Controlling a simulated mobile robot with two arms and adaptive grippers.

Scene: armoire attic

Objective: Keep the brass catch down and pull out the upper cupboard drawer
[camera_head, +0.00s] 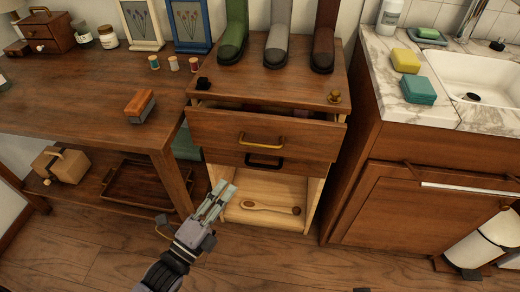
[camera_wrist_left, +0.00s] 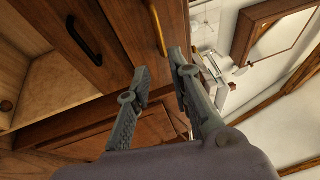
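The upper cupboard drawer (camera_head: 215,128) has a brass handle (camera_head: 262,141) and stands partly out; a strip of its inside shows behind its front. A small round brass catch (camera_head: 334,96) sits on the cupboard top's right front corner. Whether it is pressed down is unclear. My left gripper (camera_head: 224,192) is open and empty, low in front of the cupboard and apart from the handle in the head view. In the left wrist view, its fingertips (camera_wrist_left: 160,70) are parted, and the brass handle (camera_wrist_left: 158,28) shows beyond them. My right gripper is not in view.
A lower drawer with a black handle (camera_head: 264,161) is beneath. Boots (camera_head: 277,45) stand on the cupboard. A wooden table (camera_head: 80,100) is left, a sink cabinet (camera_head: 420,210) right. Floor in front is mostly clear.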

